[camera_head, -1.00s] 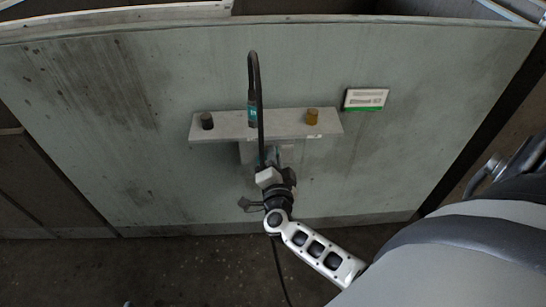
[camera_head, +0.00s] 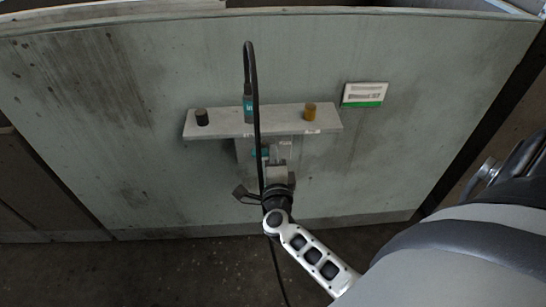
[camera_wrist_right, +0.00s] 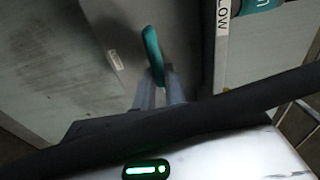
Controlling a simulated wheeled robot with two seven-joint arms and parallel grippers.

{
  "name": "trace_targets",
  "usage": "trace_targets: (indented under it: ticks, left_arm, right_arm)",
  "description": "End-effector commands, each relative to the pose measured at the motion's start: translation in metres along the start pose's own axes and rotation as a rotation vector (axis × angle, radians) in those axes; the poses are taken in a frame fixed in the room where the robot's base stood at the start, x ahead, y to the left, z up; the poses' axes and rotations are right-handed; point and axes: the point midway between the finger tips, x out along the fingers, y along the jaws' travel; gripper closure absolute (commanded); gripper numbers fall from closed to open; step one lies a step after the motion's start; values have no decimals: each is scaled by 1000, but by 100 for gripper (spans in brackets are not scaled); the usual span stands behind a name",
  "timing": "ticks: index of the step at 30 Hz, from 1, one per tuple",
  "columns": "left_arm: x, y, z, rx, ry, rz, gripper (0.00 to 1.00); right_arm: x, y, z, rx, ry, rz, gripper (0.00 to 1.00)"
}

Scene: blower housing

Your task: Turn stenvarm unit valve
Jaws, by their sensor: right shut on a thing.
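The valve's teal handle (camera_wrist_right: 152,52) stands out from a grey metal plate in the right wrist view. My right gripper (camera_wrist_right: 160,88) is shut on its lower end. In the head view my right gripper (camera_head: 278,160) is under the grey shelf of the wall unit, with a small bit of the teal handle (camera_head: 261,152) showing beside it. The gripper and the shelf hide most of the valve there. My left gripper is not in view.
The grey shelf (camera_head: 225,124) carries a black knob (camera_head: 202,117), a yellow-brown knob (camera_head: 310,112) and a teal-labelled cylinder (camera_head: 247,108). A black cable (camera_head: 256,90) loops down past my right gripper. A white-green label (camera_head: 364,95) is on the pale housing wall (camera_head: 120,160).

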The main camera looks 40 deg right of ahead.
Motion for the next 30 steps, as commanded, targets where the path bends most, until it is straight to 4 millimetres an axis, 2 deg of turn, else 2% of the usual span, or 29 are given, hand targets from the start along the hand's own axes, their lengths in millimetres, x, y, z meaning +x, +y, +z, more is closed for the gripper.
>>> trace_targets:
  ticks: [11, 12, 14, 15, 25, 30]
  left_arm:
    - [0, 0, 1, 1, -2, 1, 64]
    - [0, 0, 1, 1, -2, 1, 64]
    - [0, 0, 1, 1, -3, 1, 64]
    - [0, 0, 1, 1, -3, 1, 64]
    - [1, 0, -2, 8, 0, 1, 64]
    - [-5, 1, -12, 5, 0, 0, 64]
  right_arm:
    - [0, 1, 0, 10, -1, 4, 100]
    - [0, 1, 0, 10, -1, 4, 86]
    - [0, 1, 0, 10, -1, 4, 69]
    - [0, 1, 0, 9, -1, 3, 66]
    - [0, -1, 0, -16, -1, 1, 66]
    - [1, -8, 0, -171, -2, 0, 66]
